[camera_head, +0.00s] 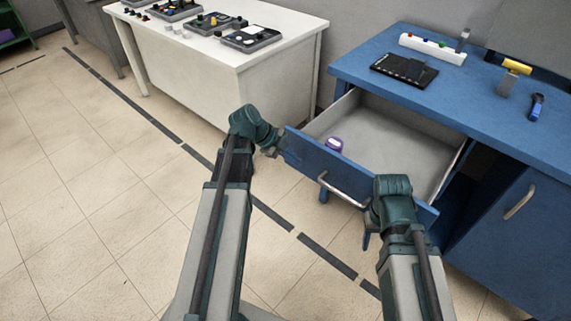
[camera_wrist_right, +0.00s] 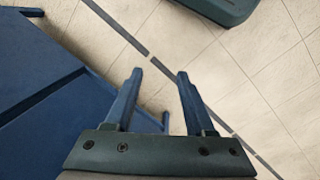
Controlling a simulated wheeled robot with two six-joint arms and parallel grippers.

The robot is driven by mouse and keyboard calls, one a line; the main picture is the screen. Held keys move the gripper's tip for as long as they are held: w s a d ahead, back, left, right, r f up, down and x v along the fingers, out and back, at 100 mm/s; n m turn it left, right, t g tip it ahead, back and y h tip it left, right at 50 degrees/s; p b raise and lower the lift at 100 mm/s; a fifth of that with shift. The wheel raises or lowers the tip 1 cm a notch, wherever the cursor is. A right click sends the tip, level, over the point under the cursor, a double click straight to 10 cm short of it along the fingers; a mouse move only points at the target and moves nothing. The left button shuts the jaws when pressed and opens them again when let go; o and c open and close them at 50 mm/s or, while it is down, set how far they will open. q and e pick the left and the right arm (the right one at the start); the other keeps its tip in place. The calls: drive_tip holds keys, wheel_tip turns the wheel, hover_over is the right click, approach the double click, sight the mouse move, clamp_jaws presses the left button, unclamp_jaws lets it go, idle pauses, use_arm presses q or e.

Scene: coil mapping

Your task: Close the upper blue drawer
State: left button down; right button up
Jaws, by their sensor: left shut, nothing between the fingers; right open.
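The upper blue drawer (camera_head: 320,160) is pulled far out of the blue workbench (camera_head: 480,110), with its grey inside showing and a metal handle (camera_head: 343,191) on its front. A small purple and white object (camera_head: 334,144) lies in it near the front. My left gripper (camera_head: 284,152) is shut and empty, at the left end of the drawer front; whether it touches is unclear. My right gripper is near the right part of the front, largely hidden by its wrist in the head view. In the right wrist view it (camera_wrist_right: 160,74) is open and empty, with floor between its fingers.
A black tray (camera_head: 404,68), a white block (camera_head: 433,48), a yellow-topped tool (camera_head: 514,70) and a blue tool (camera_head: 536,106) are on the workbench top. A lower cabinet door (camera_head: 510,230) is shut. A white table (camera_head: 270,50) stands behind left. Floor at left is clear.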

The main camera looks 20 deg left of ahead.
use_arm(q)
drive_tip(key=shift+w+d, duration=0.15)
drive_tip(key=shift+w, duration=0.4)
